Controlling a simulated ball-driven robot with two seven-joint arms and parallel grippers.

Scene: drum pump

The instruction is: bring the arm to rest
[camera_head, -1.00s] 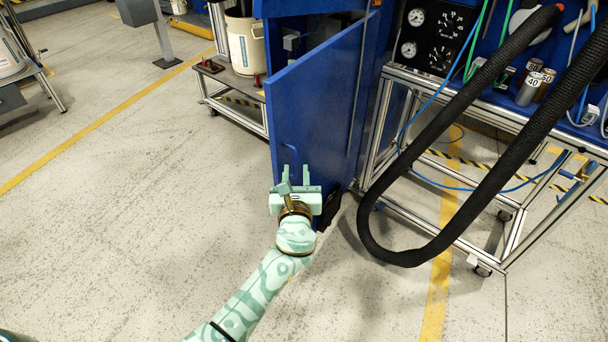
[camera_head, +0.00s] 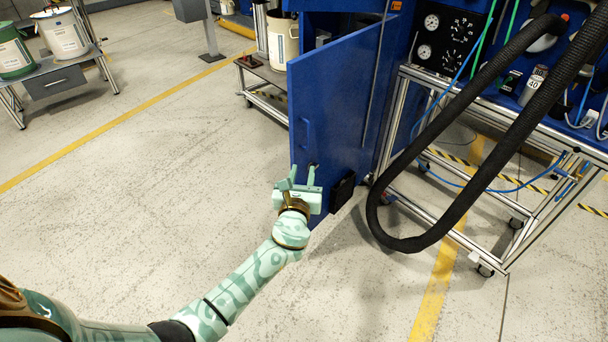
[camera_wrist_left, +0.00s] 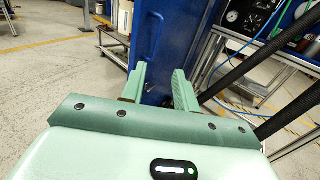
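My left gripper (camera_head: 301,174) is in front of the lower part of the blue cabinet door (camera_head: 335,100) in the head view. Its two fingers stand apart with nothing between them. In the left wrist view the gripper (camera_wrist_left: 160,82) also shows spread fingers, with the blue door (camera_wrist_left: 165,35) beyond them. Whether the fingertips touch the door cannot be told. The door stands open, and its handle (camera_head: 307,134) is above the fingers. My left arm reaches in from the lower left. My right gripper is not in view.
A thick black hose (camera_head: 470,190) hangs in a loop at the right, before a metal-framed cart (camera_head: 510,232) with gauges (camera_head: 428,36) above. A white bucket (camera_head: 283,38) stands behind the door. Buckets on a bench (camera_head: 75,72) are at the upper left. The floor at left is clear.

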